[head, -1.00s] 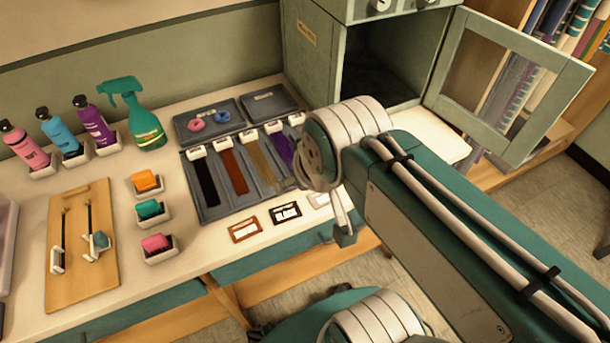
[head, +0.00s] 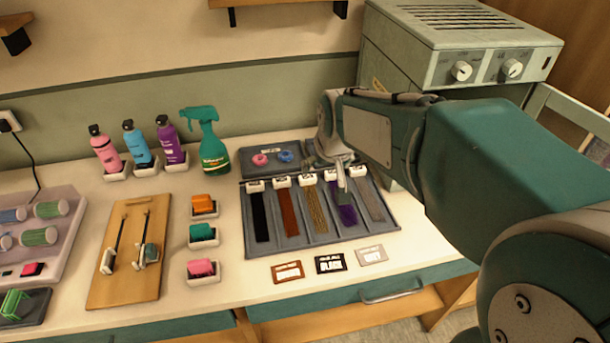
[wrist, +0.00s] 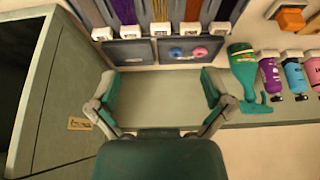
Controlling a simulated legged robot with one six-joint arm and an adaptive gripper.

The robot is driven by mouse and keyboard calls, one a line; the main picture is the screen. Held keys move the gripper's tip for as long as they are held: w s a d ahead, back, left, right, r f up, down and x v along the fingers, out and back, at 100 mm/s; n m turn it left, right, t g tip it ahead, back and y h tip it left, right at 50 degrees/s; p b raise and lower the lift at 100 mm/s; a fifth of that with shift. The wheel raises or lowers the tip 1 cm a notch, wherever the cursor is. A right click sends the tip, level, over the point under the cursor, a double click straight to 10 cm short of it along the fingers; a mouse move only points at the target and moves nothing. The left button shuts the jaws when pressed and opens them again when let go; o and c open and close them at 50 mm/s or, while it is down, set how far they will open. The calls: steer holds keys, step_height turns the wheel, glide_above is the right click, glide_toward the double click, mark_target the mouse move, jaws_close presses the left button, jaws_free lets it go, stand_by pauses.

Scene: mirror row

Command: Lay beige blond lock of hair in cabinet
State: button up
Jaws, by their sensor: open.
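The beige blond lock of hair (head: 316,207) lies in the middle slot of a grey tray (head: 322,240), its top end at a white clip. In the wrist view the lock (wrist: 160,10) shows at the top edge, beyond my fingers. My gripper (wrist: 162,88) is open and empty, with its two fingers spread wide. In the head view my gripper (head: 330,168) is over the back part of the tray, near the clips. The grey-green cabinet (head: 405,60) stands at the right; my arm hides its opening. Its door (head: 572,118) is swung open at the far right.
Black (head: 260,216), auburn (head: 289,212), purple (head: 346,213) and grey (head: 371,203) locks lie beside the blond one. A green spray bottle (head: 213,150) and several coloured bottles stand left at the back. Name cards (head: 331,263) lie in front of the tray.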

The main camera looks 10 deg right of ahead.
glide_toward(309, 182)
steer(key=shift+g, duration=0.3)
steer(key=f, duration=0.1)
steer(key=w+f, duration=0.2)
steer(key=shift+w+a+f, duration=0.15)
steer(key=shift+a, duration=0.1)
steer(key=x, duration=0.5)
steer(key=shift+d+f, duration=0.2)
